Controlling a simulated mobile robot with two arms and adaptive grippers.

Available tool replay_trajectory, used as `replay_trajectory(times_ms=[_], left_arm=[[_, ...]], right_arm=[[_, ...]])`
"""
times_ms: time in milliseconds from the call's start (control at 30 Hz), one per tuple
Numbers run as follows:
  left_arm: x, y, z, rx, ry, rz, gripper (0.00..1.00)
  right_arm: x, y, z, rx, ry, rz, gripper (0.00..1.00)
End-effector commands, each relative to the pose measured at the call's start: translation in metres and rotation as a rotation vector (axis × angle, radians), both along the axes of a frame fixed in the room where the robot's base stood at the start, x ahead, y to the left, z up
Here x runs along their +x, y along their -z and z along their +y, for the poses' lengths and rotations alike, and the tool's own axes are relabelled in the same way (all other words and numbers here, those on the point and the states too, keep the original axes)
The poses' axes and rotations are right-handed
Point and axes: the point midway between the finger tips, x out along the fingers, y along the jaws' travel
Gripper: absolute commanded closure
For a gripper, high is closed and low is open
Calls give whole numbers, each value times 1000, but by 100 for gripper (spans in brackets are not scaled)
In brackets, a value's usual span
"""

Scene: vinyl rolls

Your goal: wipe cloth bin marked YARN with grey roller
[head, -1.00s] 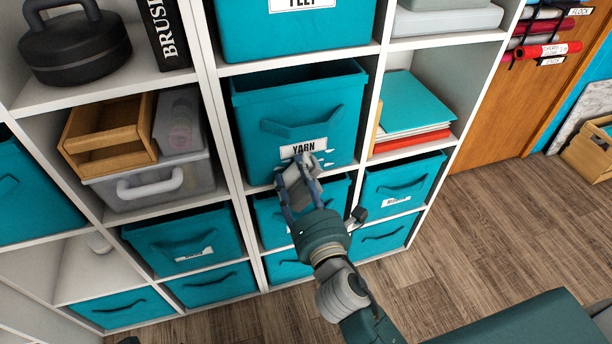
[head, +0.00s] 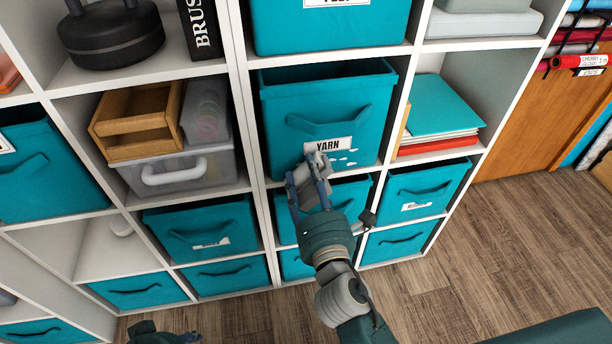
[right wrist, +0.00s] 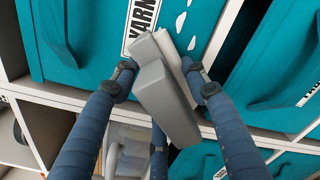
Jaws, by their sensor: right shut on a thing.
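The teal cloth bin marked YARN (head: 275,118) sits in an upper middle cubby. Its white label (head: 328,145) has several white spots (head: 345,158) below and to its right, also visible in the right wrist view (right wrist: 181,21). My right gripper (head: 308,187) is shut on the grey roller (right wrist: 168,95), with a blue finger on each side. The roller is at the bin's lower front, just below the label; I cannot tell whether it touches the cloth. Part of my left gripper (head: 165,335) shows at the bottom edge; its fingers are not clear.
White shelf dividers frame the cubbies. More teal bins (head: 202,230) are below and beside. A wooden tray (head: 135,125) on a grey box is to the left; teal and red folders (head: 440,108) are to the right. Wooden floor (head: 500,240) lies open at right.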

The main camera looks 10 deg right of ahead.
Motion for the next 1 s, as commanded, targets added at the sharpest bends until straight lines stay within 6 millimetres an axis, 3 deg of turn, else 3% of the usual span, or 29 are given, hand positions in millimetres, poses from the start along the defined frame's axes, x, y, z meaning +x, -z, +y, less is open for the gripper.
replay_trajectory(times_ms=[367,1000], left_arm=[[0,0,0,0,0,2,60],[0,10,0,0,0,0,60]], right_arm=[[1,0,-5,0,0,-1,100],[-50,1,-6,1,-1,0,100]])
